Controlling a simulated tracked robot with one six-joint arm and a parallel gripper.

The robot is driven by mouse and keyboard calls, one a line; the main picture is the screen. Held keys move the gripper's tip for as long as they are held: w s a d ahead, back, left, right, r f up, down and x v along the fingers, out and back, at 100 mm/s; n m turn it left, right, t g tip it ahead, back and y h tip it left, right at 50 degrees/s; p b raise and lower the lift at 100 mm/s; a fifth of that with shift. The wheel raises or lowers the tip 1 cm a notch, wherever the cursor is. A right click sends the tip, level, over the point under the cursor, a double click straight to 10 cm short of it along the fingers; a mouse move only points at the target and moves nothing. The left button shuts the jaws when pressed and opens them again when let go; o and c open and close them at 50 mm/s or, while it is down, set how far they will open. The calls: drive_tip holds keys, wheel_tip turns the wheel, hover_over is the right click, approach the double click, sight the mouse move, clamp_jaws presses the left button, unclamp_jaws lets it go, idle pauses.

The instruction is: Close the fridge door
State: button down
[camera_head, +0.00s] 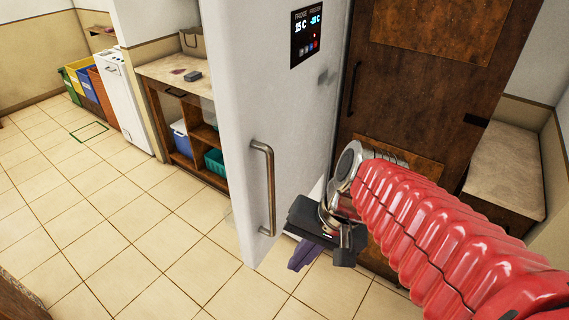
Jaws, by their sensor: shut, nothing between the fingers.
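The white fridge door (275,105) stands upright in the middle of the view. It has a vertical metal handle (270,185) low on its face and a dark display panel (305,37) near the top. I cannot tell how far the door stands open; its hinge and the fridge inside are not visible. My gripper (302,256), with purple fingers, is shut and empty. It appears just right of the handle's lower end and overlaps the door's lower right edge in the picture. It is not holding the handle, and whether it touches the door is unclear.
A brown wooden door (435,65) stands behind my red arm, with a bench (505,170) at its right. At left are an open shelf unit (175,75), a white appliance (120,95) and coloured bins (85,83). The tiled floor (125,225) at left is clear.

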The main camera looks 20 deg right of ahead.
drive_tip(key=w+d+r+m+t+y, duration=0.1)
drive_tip(key=w+d+m+t+y, duration=0.1)
drive_tip(key=w+m+y, duration=0.75)
drive_tip(key=w+d+r+m+t, duration=0.1)
drive_tip(key=d+m+t, duration=0.3)
drive_tip(key=d+m, duration=0.1)
drive_tip(key=w+d+r+m+t, duration=0.2)
drive_tip(key=d+m+t, duration=0.3)
drive_tip(key=d, duration=0.3)
drive_tip(key=shift+d+r+m, duration=0.15)
drive_tip(key=shift+r+m, duration=0.1)
drive_tip(key=shift+m, duration=0.3)
drive_tip(key=shift+w, duration=0.15)
drive_tip(key=x, duration=1.4)
drive_tip(key=shift+f, duration=0.2)
